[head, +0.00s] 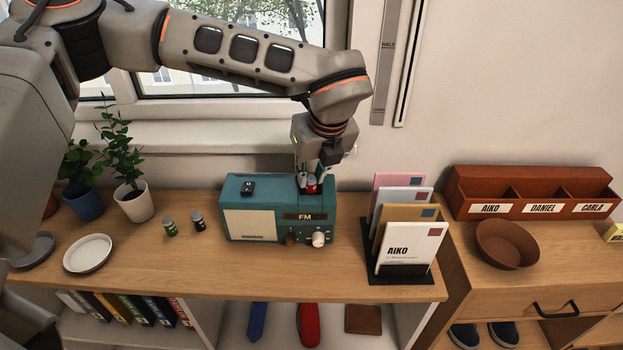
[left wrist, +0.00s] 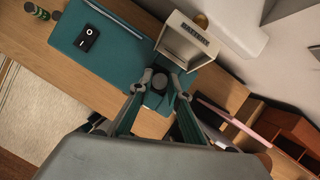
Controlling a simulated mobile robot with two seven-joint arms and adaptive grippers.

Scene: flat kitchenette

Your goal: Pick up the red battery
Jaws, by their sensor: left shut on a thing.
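The red battery (head: 312,187) is upright at the right part of the top of the teal radio (head: 280,211). My left gripper (head: 311,180) points down at it and is shut on it. In the left wrist view, the fingertips (left wrist: 164,80) are on both sides of its dark round end (left wrist: 160,82). A pale flap marked BATTERY (left wrist: 188,44) stands beside it on the radio. How far the battery sits in or above the radio is hard to tell. My right gripper is not in view.
A letter rack (head: 398,276) with several envelopes is close on the right. Potted plants (head: 133,204) and a white saucer (head: 88,254) are at left. The shelf front is mostly clear.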

